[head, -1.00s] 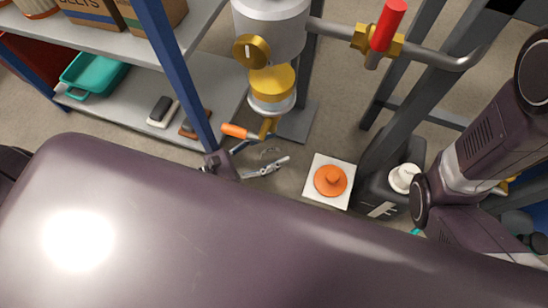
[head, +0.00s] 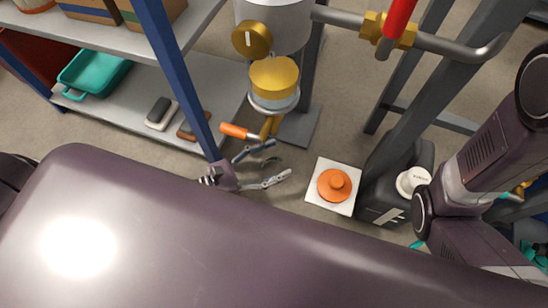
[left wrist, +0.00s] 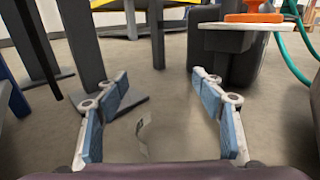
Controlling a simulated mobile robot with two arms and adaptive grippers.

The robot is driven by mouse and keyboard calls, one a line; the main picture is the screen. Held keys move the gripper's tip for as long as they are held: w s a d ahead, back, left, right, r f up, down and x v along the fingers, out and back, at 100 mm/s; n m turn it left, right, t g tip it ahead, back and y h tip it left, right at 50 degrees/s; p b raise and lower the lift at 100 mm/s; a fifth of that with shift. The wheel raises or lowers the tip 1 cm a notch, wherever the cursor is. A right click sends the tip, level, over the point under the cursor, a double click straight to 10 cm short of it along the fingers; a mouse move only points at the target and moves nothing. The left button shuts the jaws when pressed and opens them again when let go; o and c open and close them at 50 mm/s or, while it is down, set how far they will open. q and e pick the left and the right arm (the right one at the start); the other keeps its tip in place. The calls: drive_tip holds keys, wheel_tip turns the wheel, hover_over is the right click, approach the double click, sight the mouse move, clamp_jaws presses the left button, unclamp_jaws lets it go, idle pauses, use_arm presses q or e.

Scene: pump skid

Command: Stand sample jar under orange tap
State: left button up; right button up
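My left gripper (head: 282,160) is open low over the floor; its blue-padded fingers stand wide apart in the left wrist view (left wrist: 161,85). A faint clear shape with a small curved label (left wrist: 143,132), apparently the glass sample jar, shows between the fingers; its outline is too faint to tell contact. The orange-handled tap (head: 236,131) has a brass spout below the yellow-filled sight glass (head: 274,78), just above the gripper in the picture. An orange lid-like disc with a knob (head: 334,185) rests on a white square plate (head: 318,197). My right gripper is out of view.
A dark canister with a white cap (head: 412,181) stands right of the plate. A blue shelf post (head: 180,80) rises close left of the gripper. A red-handled valve (head: 399,17) sits on the pipe at upper right. Grey frame posts (head: 412,117) stand behind.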

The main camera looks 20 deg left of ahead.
use_arm(q)
drive_tip(key=shift+o, duration=0.5)
drive_tip(key=shift+r, duration=0.15)
drive_tip(key=shift+s+a+r+p, duration=0.1)
drive_tip(key=shift+s+a+p, duration=0.15)
drive_tip(key=shift+p, duration=0.1)
drive_tip(key=p+v, duration=0.4)
drive_tip(key=v, duration=0.7)
drive_tip(key=shift+s+a, duration=0.1)
drive_tip(key=shift+s, duration=0.05)
